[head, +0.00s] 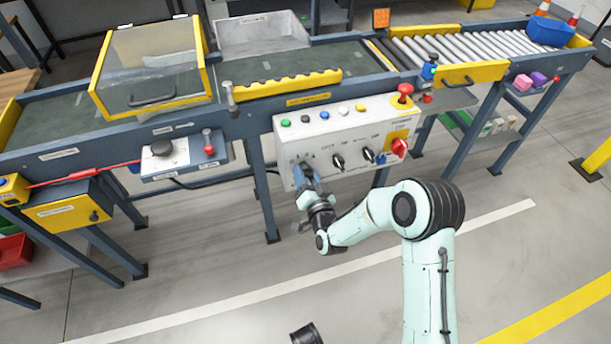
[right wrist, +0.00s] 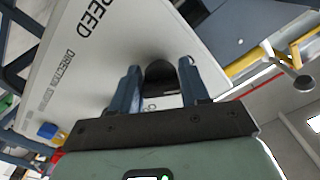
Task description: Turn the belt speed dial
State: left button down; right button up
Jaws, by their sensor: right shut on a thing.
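The white control panel (head: 290,143) hangs on the front of the conveyor. My right gripper (head: 301,168) is at its lower left and covers the belt speed dial there in the head view. In the right wrist view the dial is a black round knob (right wrist: 160,76) on the panel face (right wrist: 105,75), close to printed lettering ending in "PEED". The two blue fingers of my right gripper (right wrist: 161,70) stand on either side of the knob and are shut on it.
To the right on the panel are two black knobs (head: 338,161) (head: 368,155) and a red rotary switch (head: 399,148). A row of push buttons runs above, with a red mushroom button (head: 405,89) at the top right. A smaller control box (head: 185,158) sits further left. Floor in front is clear.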

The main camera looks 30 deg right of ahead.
pick_arm(q)
jog(key=shift+s+f, duration=0.15)
jog(key=shift+s, duration=0.1)
pick_arm(e)
jog(key=shift+n, duration=0.4)
jog(key=o, duration=1)
jog(key=shift+c, duration=0.2)
pick_arm(q)
jog(key=shift+t, duration=0.6)
jog(key=w+r+p, duration=0.1)
jog(key=w+r, duration=0.1)
jog(key=w, duration=0.1)
jog(key=shift+w+d+r+p, duration=0.2)
jog(key=shift+w+r+p, duration=0.1)
jog(key=shift+r+p, duration=0.1)
pick_arm(e)
jog(key=v, duration=1.3)
jog(key=shift+s, duration=0.25)
jog(key=shift+f, duration=0.1)
